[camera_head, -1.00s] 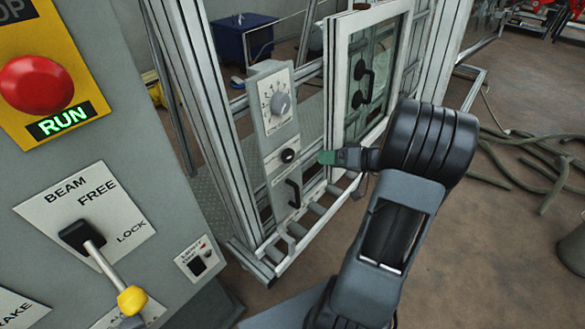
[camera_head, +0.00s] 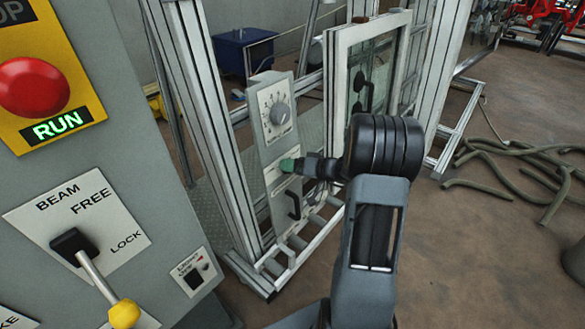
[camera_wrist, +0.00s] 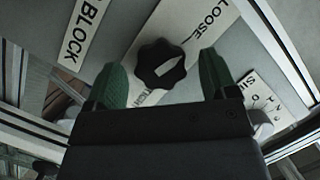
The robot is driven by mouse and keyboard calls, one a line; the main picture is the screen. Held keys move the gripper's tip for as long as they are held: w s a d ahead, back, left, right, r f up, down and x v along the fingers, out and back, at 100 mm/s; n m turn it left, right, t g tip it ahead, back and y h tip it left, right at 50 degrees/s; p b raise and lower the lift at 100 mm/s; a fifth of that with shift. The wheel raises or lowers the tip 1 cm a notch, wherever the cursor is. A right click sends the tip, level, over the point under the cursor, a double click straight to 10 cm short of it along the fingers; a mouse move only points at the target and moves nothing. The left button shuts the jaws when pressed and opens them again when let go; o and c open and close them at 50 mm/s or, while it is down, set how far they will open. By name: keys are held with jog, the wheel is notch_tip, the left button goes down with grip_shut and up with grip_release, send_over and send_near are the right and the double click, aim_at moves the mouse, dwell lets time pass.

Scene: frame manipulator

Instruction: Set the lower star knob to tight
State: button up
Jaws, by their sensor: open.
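The black star knob (camera_wrist: 153,62) shows in the wrist view on a light plate. It has a white pointer mark slanting toward the upper right, on the side of the word LOOSE. The word at the lower left, partly covered, appears to be TIGHT. My gripper (camera_wrist: 162,78) is open, with one green finger on each side of the knob; contact cannot be told. In the head view my gripper (camera_head: 289,165) is in front of the grey panel (camera_head: 264,150) and hides the knob.
A grey dial (camera_head: 279,113) with a numbered scale sits above on the same panel, and a black handle (camera_head: 294,204) is below. A framed glass door (camera_head: 372,65) stands to the right. The control console (camera_head: 130,140) fills the left.

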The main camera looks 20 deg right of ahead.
dwell(0.3)
jog(key=c, duration=0.9)
jog(key=shift+f, duration=0.1)
